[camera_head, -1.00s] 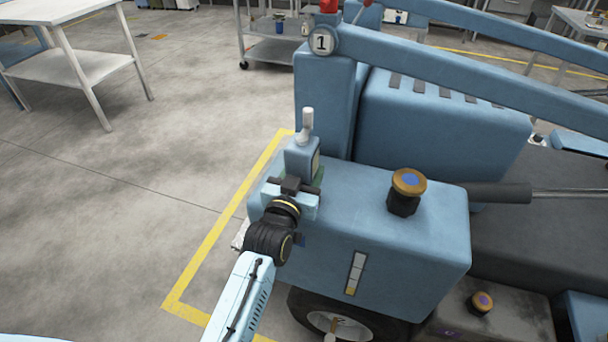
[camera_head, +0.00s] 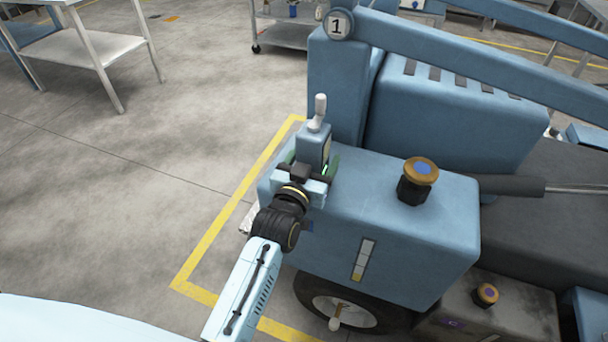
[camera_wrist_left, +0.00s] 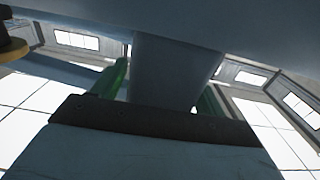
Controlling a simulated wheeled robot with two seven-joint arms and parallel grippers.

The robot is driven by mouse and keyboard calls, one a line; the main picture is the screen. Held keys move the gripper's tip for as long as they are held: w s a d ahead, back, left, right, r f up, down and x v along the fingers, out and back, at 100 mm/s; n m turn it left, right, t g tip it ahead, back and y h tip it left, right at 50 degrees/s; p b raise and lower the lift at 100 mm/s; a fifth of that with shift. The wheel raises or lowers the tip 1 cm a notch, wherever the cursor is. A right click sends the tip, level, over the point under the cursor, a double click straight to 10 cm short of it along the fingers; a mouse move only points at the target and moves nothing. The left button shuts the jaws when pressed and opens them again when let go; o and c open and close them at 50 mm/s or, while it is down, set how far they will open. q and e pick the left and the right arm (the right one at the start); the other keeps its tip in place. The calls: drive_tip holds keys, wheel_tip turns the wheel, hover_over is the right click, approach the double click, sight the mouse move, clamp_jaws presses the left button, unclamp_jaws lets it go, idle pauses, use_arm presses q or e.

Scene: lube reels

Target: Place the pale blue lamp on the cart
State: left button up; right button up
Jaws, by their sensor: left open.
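The pale blue lamp (camera_head: 313,143), a small blocky body with a white knob on top, is at the left end of the blue machine's low housing (camera_head: 390,220). My left gripper (camera_head: 313,164) is at its lower part. In the left wrist view, green fingers stand on both sides of a blue-grey body (camera_wrist_left: 175,70), which appears to be the lamp. The jaws are open around it; contact is unclear. The lamp's base is hidden by the gripper. A grey wheeled cart (camera_head: 283,36) stands at the back. My right gripper is not in view.
An orange-and-blue capped knob (camera_head: 419,180) stands on the housing, right of the lamp. A tall blue column and boom (camera_head: 450,55) rise behind. A metal table (camera_head: 95,50) is at the back left. The floor between table and machine is clear.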

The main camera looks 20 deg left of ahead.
use_arm(q)
drive_tip(key=s+p, duration=0.1)
drive_tip(key=s, duration=1)
drive_tip(key=shift+s+a, duration=0.2)
drive_tip(key=shift+s, duration=0.05)
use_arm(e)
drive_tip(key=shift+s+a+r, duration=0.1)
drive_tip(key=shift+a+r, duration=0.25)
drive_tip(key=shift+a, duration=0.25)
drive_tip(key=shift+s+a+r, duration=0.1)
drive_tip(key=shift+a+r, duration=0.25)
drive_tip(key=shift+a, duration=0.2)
use_arm(q)
drive_tip(key=shift+f, duration=0.1)
